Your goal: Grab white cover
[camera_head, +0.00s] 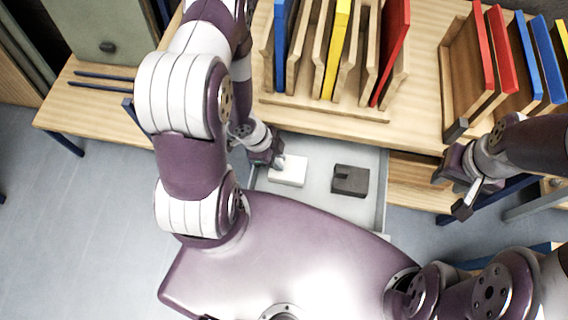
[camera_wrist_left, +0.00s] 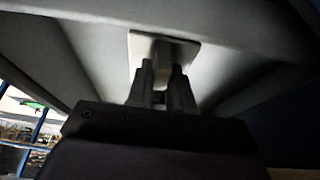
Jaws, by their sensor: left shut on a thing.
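The white cover (camera_head: 289,172) is a flat, pale block in the open grey drawer (camera_head: 318,205) below the table edge. My left gripper (camera_head: 277,163) reaches into the drawer and is shut on the cover's left side. In the left wrist view, its fingers (camera_wrist_left: 161,82) meet the pale cover (camera_wrist_left: 140,46), which is partly hidden behind them. I cannot tell whether the cover touches the drawer floor. My right gripper (camera_head: 476,196) is empty at the right, outside the drawer, with its fingers apart.
A dark grey block (camera_head: 350,180) lies in the drawer to the right of the cover. Above, the wooden table (camera_head: 424,75) carries wooden racks with blue, yellow and red panels. A lower wooden bench (camera_head: 92,115) stands at the left. Open floor (camera_head: 75,220) lies at the lower left.

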